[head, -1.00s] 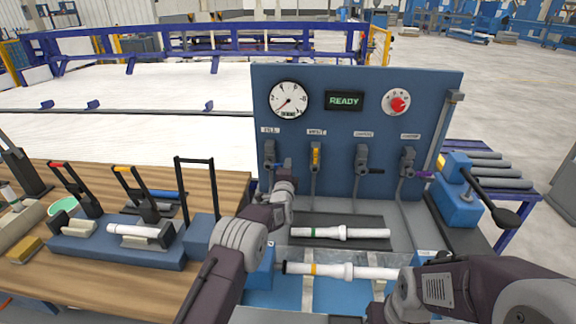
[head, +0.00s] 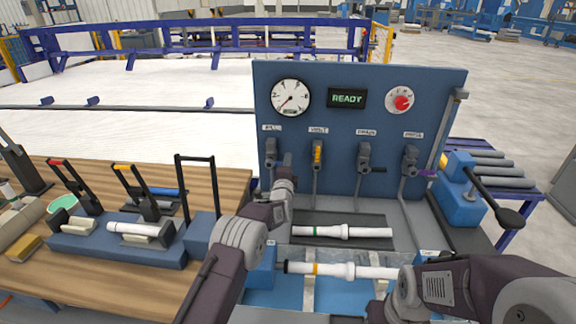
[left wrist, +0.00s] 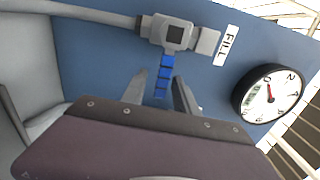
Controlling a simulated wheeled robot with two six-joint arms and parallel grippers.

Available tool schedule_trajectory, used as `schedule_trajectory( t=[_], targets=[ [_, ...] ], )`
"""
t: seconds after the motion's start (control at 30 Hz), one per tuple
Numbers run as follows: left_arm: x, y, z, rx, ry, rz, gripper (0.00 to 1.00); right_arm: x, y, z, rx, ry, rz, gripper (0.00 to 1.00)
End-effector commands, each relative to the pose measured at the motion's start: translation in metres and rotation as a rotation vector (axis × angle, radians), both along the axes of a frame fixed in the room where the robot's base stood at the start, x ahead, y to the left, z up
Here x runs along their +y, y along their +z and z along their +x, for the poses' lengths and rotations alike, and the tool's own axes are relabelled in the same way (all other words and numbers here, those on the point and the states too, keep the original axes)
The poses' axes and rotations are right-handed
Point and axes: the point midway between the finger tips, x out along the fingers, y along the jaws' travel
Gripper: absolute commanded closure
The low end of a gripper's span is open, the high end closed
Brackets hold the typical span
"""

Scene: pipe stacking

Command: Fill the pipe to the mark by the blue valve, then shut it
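The FILL valve (head: 270,152) is at the left of the blue test panel (head: 440,95); it also shows in the left wrist view (left wrist: 172,36). Its blue handle (left wrist: 164,72) hangs between the fingers of my left gripper (left wrist: 161,92), which is open with a gap on both sides. In the head view my left gripper (head: 285,165) is in front of this valve and hides the handle. A white pipe with an orange band (head: 342,271) lies in the front bed. My right gripper is out of view.
The display (head: 347,98) reads READY. A green-banded white pipe (head: 342,232) lies on a dark mat. A blue clamp with black lever (head: 460,195) stands at right.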

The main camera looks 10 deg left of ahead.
Motion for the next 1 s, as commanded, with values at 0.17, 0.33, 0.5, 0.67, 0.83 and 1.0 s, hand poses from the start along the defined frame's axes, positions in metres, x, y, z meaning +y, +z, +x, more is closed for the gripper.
schedule_trajectory(
  t=[0.17,0.33,0.5,0.67,0.83,1.0],
  targets=[
    [-0.001,-0.001,-0.004,0.004,-0.002,0.000,0.65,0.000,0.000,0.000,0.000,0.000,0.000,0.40],
    [-0.001,-0.002,-0.023,0.005,-0.002,0.000,0.65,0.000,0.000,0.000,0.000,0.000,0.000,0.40],
    [0.000,-0.002,-0.050,0.005,-0.002,-0.001,0.65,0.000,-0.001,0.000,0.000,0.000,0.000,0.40],
    [0.001,-0.011,-0.072,0.000,0.000,-0.002,0.65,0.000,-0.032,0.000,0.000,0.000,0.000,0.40],
    [0.002,-0.006,-0.085,0.001,0.001,-0.002,0.65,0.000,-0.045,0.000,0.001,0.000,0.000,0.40],
    [0.002,-0.002,-0.088,0.002,0.001,-0.001,0.65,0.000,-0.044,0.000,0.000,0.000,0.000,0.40]
  ],
)
